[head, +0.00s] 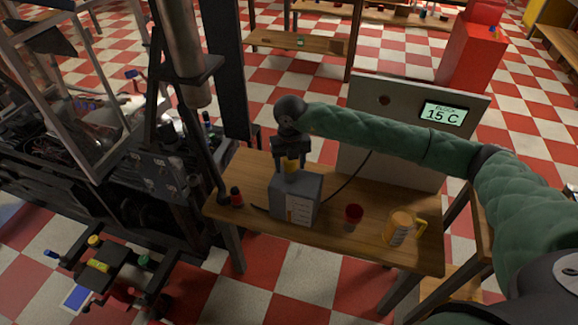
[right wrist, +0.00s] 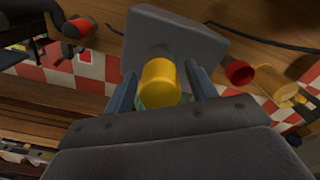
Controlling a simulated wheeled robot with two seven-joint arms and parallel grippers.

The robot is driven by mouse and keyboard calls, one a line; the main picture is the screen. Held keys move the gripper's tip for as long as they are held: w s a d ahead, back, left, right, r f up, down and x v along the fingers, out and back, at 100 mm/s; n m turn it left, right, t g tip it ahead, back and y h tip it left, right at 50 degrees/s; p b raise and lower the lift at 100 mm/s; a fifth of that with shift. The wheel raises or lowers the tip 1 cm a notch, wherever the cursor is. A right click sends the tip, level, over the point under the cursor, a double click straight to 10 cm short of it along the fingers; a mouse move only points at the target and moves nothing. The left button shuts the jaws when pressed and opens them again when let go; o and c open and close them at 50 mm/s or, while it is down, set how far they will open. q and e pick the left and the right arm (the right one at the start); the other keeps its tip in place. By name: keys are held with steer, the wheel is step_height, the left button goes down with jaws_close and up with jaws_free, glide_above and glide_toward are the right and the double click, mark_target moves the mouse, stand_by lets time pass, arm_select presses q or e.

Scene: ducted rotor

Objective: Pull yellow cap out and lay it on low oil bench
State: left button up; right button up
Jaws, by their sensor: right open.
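The yellow cap (head: 291,165) sits on top of a grey oil can (head: 296,196) on the wooden bench (head: 262,227). My right gripper (head: 291,162) is directly above the can with its fingers pointing down around the cap. In the right wrist view, the yellow cap (right wrist: 160,82) lies between the two open fingers, with a gap on each side. The grey can (right wrist: 172,38) shows beyond it. Whether the cap is seated in the can's neck is hidden by the fingers. My left gripper is not in view.
A grey panel (head: 400,125) reading 15 C rises behind. A dark frame with machinery stands at the left.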

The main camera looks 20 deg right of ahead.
steer(key=shift+b, duration=0.35)
steer(key=shift+c, duration=0.3)
steer(key=c, duration=0.9)
steer(key=shift+o, duration=0.2)
steer(key=shift+r, duration=0.75)
steer(key=shift+r+p, duration=0.5)
steer(key=shift+r, duration=1.35)
